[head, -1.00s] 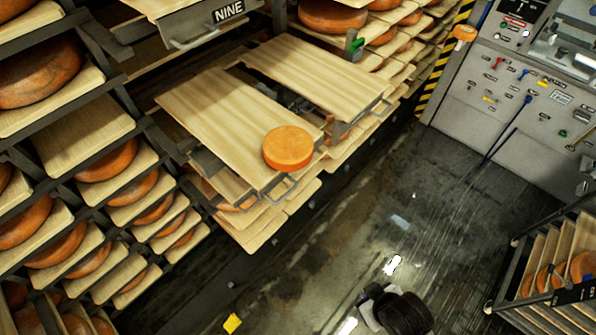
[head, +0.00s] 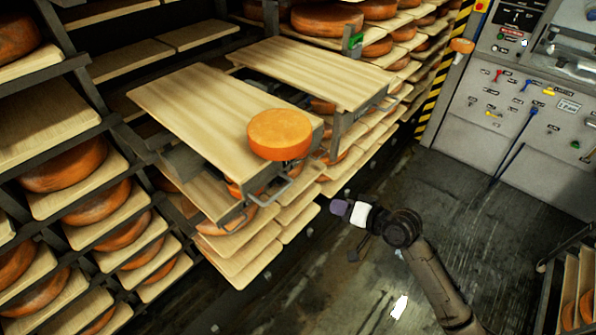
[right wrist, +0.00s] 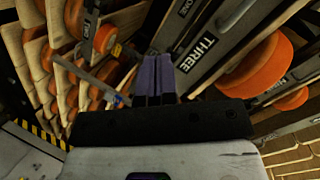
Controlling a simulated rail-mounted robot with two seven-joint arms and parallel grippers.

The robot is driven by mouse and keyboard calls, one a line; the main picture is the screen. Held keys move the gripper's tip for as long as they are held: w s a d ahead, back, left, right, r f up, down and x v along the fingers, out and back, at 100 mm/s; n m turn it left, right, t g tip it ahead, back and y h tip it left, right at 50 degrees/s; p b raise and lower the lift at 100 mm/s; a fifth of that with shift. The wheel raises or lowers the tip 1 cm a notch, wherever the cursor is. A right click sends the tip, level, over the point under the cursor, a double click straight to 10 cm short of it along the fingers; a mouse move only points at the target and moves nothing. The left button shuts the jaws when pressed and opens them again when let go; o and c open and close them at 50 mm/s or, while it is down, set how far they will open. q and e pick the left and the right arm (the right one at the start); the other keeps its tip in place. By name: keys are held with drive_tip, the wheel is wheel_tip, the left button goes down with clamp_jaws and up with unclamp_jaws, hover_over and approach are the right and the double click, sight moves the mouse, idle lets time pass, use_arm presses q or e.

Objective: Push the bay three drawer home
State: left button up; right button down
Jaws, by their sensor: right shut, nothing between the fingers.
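Two wooden-topped drawers stand pulled out of the rack in the head view. The left drawer (head: 200,105) carries an orange cheese wheel (head: 280,135) near its front end, above a wire handle (head: 270,190). The right drawer (head: 310,72) has a bare top. A front marked THREE (right wrist: 196,52) shows in the right wrist view, close to my fingers; I cannot tell which drawer of the head view it belongs to. My right gripper (head: 340,208), with purple fingertips, is shut and empty, right of the left drawer's front and apart from it. My left gripper is out of view.
Racks with cheese wheels on boards (head: 95,215) fill the left side. A grey control panel (head: 530,110) with levers stands at the right, by a yellow-black striped post (head: 443,75). A cart (head: 570,290) is at lower right. The dark floor (head: 410,180) between is free.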

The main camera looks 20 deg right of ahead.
wheel_tip(320, 180, up, 4)
drive_tip(key=w+m+t+y, duration=0.1)
drive_tip(key=w+m+t, duration=0.1)
drive_tip(key=m+t, duration=0.35)
drive_tip(key=m+g, duration=0.2)
drive_tip(key=m, duration=0.1)
approach(291, 161)
drive_tip(key=x, duration=0.7)
drive_tip(key=shift+w+a, duration=0.1)
drive_tip(key=shift+w, duration=0.05)
drive_tip(key=shift+w, duration=0.15)
